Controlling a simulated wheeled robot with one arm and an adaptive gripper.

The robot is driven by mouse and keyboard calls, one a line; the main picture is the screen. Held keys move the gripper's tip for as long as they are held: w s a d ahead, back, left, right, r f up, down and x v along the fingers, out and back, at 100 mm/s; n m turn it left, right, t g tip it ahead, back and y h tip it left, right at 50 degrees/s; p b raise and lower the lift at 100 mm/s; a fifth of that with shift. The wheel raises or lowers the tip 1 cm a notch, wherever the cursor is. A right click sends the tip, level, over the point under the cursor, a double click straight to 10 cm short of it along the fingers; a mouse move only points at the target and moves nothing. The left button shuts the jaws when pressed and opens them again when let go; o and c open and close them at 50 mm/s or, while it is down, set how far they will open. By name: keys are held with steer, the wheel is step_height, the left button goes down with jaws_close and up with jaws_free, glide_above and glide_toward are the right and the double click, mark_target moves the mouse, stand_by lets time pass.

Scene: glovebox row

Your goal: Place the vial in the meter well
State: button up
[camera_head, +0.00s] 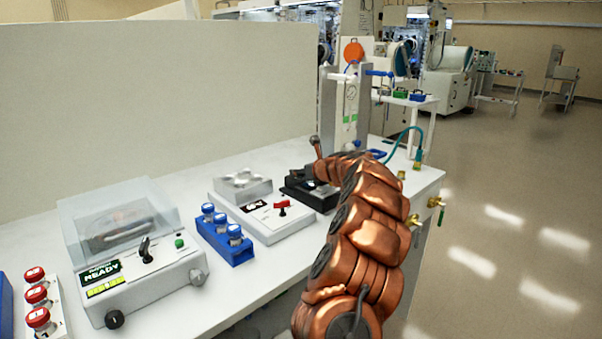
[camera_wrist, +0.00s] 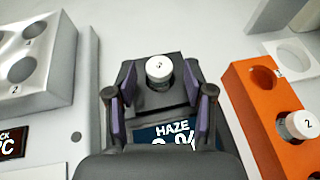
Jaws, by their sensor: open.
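The vial (camera_wrist: 159,68) has a pale cap marked 3. It stands upright at the black meter (camera_wrist: 150,112), just behind the lit HAZE display, where its well appears to be. Its lower part is mostly hidden by the cap, so I cannot tell how deep it sits. My gripper (camera_wrist: 159,84) is open, with one purple-padded finger on each side of the vial and visible gaps between. In the head view the meter (camera_head: 297,191) is at the bench's right part, partly hidden by my arm, and my gripper (camera_head: 303,173) is over it.
In the wrist view an orange rack (camera_wrist: 247,108) with a vial marked 2 and an empty hole stands close right. A metal block (camera_wrist: 38,92) with numbered holes is left. The head view shows a blue vial rack (camera_head: 226,247) and a READY instrument (camera_head: 150,290) leftward.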

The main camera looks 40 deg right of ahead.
steer(key=shift+v, duration=5.6)
